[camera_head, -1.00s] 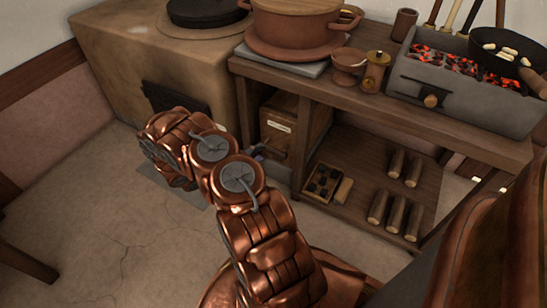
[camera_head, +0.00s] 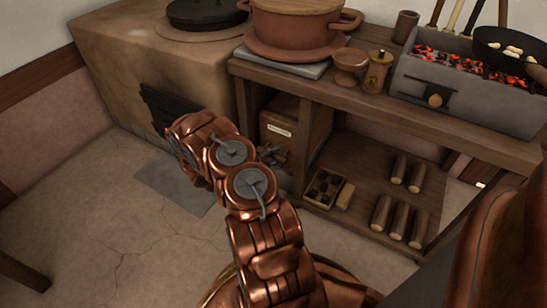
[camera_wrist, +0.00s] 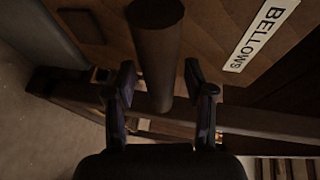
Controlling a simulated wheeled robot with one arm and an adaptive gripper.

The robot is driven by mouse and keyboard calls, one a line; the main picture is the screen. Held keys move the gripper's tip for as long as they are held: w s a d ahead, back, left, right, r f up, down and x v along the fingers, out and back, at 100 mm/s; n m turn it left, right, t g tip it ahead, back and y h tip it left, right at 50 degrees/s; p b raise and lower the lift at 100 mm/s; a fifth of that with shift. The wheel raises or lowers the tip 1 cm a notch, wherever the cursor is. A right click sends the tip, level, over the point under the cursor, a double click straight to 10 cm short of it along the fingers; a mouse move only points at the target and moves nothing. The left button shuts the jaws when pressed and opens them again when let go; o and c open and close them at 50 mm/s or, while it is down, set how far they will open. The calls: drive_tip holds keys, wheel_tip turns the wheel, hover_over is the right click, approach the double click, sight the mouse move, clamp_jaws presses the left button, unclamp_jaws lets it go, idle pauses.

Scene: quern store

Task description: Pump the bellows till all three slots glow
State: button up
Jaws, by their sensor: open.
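The bellows (camera_head: 296,128) is a wooden box under the bench, with a white label. In the wrist view its label (camera_wrist: 262,32) reads BELLOWS, and a dark round wooden handle (camera_wrist: 156,55) sticks out from it. My gripper (camera_wrist: 160,92) is open, one finger on each side of the handle's end, with gaps showing. In the head view my gripper (camera_head: 270,157) is small and partly hidden by my copper arm. Orange embers glow in the grey brazier (camera_head: 487,101) on the bench. I cannot make out three separate slots.
The bench (camera_head: 330,93) carries a lidded pot (camera_head: 290,30), a cup and a pan (camera_head: 490,42). Its lower shelf holds several logs (camera_head: 392,215) and a small compartment tray (camera_head: 324,187). A clay stove (camera_head: 130,60) stands left; floor there is mostly clear.

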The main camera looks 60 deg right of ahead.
clamp_jaws()
idle(0.4)
